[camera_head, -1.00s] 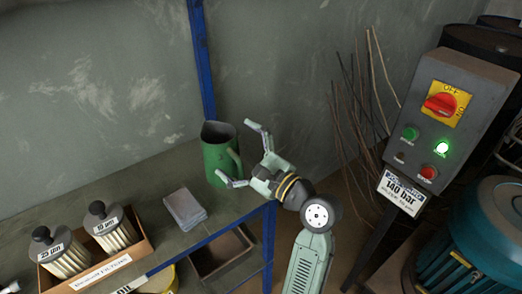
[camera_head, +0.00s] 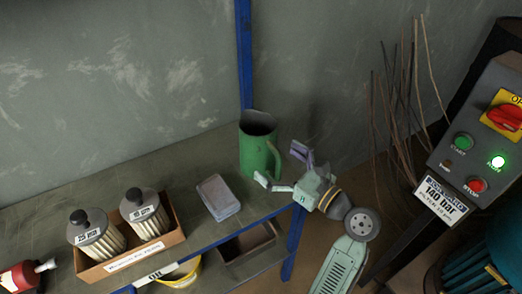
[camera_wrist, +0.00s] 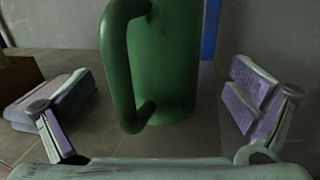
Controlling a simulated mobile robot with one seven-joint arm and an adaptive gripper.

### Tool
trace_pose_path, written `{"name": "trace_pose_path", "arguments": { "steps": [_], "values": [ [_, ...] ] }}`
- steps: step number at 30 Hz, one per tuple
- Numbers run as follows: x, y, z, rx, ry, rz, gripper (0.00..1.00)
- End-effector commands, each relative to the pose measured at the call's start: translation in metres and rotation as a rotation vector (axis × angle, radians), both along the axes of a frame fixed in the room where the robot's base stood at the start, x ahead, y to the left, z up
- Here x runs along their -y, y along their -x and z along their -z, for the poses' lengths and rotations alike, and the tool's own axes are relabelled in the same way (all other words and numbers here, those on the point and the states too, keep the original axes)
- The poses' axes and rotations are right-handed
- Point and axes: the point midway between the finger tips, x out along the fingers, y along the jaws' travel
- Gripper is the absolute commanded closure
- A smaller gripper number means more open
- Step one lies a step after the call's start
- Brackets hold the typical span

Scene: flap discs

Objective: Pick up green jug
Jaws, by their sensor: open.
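The green jug (camera_head: 256,146) stands upright at the right end of the workbench, near the blue post, with its handle on the right side. In the wrist view the jug (camera_wrist: 172,65) fills the upper middle, its handle (camera_wrist: 117,70) facing the camera and its top cut off. My gripper (camera_head: 281,168) is open and empty, just to the right of the jug on the handle side. In the wrist view its fingers (camera_wrist: 157,106) are spread to either side of the jug, apart from it.
A cardboard box (camera_head: 128,264) with two filters stands further left, beside a red bottle (camera_head: 20,277). The blue post (camera_head: 244,55) rises behind the jug. A control panel (camera_head: 484,145) and thin rods (camera_head: 398,110) are right.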

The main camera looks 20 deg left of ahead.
Motion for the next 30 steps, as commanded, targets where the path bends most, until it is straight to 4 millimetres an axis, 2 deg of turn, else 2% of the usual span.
{"name": "trace_pose_path", "arguments": {
  "steps": [3, 7, 16, 30],
  "values": [
    [-0.019, -0.008, -0.005, 0.0, 0.0, -0.006, 0.0],
    [-0.033, -0.014, -0.004, 0.0, 0.0, -0.004, 0.0],
    [-0.037, -0.016, -0.002, 0.001, 0.0, 0.0, 0.0],
    [-0.036, -0.016, -0.002, 0.001, 0.0, -0.001, 0.31]
  ]
}}
